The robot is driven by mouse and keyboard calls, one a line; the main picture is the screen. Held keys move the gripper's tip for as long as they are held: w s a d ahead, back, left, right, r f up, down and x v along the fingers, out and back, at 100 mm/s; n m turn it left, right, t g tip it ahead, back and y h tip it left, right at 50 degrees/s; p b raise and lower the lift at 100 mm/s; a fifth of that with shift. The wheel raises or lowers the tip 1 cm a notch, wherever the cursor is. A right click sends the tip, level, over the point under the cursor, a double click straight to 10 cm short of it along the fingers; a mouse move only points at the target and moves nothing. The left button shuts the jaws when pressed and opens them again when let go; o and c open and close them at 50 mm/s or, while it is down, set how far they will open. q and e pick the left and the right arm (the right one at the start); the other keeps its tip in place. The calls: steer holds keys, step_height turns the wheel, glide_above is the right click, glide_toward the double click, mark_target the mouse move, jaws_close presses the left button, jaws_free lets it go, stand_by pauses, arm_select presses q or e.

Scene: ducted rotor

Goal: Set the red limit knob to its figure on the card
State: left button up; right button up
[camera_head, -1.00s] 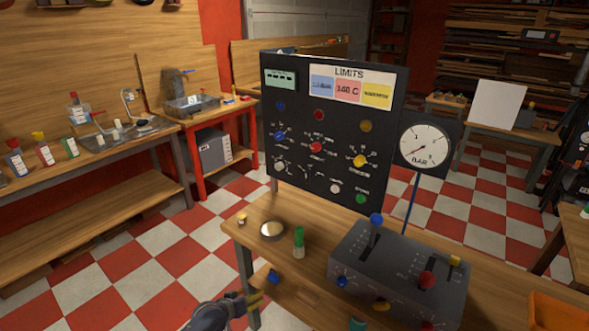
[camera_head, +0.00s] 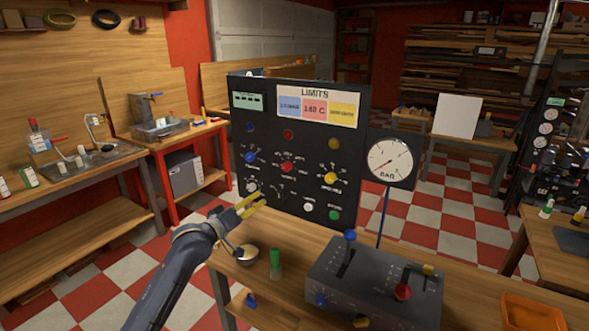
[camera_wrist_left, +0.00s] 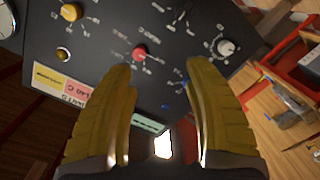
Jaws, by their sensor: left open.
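The red limit knob (camera_head: 287,167) sits mid-panel on the upright black panel (camera_head: 290,200), between a blue knob (camera_head: 250,157) and a yellow knob (camera_head: 330,178). It also shows in the left wrist view (camera_wrist_left: 139,52), with a ring of small marks; its pointer is too small to read. The LIMITS card (camera_head: 315,92) is at the panel's top; its red field (camera_head: 314,108) shows a small, blurred figure in C. My left gripper (camera_head: 252,205) is open and empty, in front of the panel's lower left, below and left of the red knob. My right gripper is out of view.
A grey control box (camera_head: 375,285) with levers stands on the bench at front right, a bar gauge (camera_head: 390,162) behind it. A white knob (camera_head: 252,186) is close to my fingers.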

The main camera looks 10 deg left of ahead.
mark_target(285, 168)
arm_select(q)
step_height(285, 168, up, 5)
steer(key=d, duration=0.2)
steer(key=shift+t, duration=0.3)
steer(key=x, duration=1.7)
steer(key=shift+w+r, duration=0.2)
steer(key=shift+w, duration=0.05)
steer(key=shift+d, duration=0.1)
jaws_close()
